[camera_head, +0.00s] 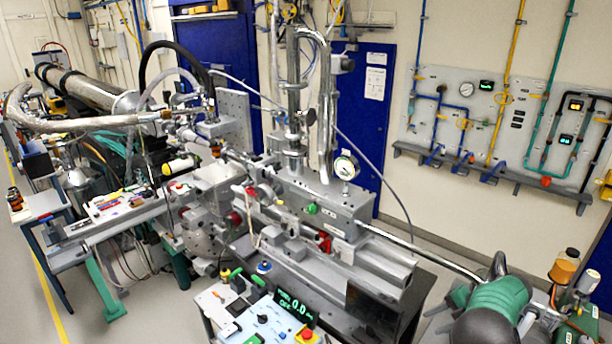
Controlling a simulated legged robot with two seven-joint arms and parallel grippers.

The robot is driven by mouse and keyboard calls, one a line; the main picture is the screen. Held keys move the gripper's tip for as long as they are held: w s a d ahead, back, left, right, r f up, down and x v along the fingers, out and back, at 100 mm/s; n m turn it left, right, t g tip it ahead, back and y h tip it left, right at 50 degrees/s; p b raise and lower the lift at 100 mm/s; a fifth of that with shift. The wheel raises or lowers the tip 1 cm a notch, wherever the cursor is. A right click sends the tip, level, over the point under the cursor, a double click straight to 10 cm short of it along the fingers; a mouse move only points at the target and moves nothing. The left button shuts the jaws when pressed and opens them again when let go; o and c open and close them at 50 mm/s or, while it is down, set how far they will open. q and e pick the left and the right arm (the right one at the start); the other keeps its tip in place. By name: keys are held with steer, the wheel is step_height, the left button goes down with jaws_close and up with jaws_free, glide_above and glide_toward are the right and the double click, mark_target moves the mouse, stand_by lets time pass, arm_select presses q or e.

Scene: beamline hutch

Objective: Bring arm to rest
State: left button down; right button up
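I cannot make out the fingers of my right gripper. A dark grey rounded shape (482,328) at the bottom edge, right of centre, may be part of my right arm, but I cannot tell. It lies in front of a green pump-like body (500,296). I see nothing held. My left gripper and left arm are not in view.
A long grey instrument bench (320,212) with pipes and a dial gauge (346,167) fills the middle. A control box (262,322) stands in front. A cluttered side table (45,207) is at left. Pipes and a gauge panel (470,116) cover the right wall. Open floor (150,318) shows at lower left.

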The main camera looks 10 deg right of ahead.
steer(key=w+a+r+m+t+h+b, duration=0.55)
steer(key=w+r+m+t, duration=0.2)
steer(key=m, duration=0.35)
steer(key=s+a+f+m+g+b, duration=0.2)
steer(key=s+a+f+m+g, duration=0.1)
steer(key=s+a, duration=0.4)
steer(key=s+a+f+m+g+b, duration=0.2)
steer(key=s+a+f+m, duration=0.3)
steer(key=s, duration=0.8)
steer(key=s+a+f+m+g+b, duration=0.2)
steer(key=s+a+f+m+g, duration=0.2)
steer(key=s+a+f, duration=0.3)
steer(key=s+a, duration=0.3)
steer(key=shift+s+m+g+y, duration=0.35)
steer(key=shift+m, duration=0.05)
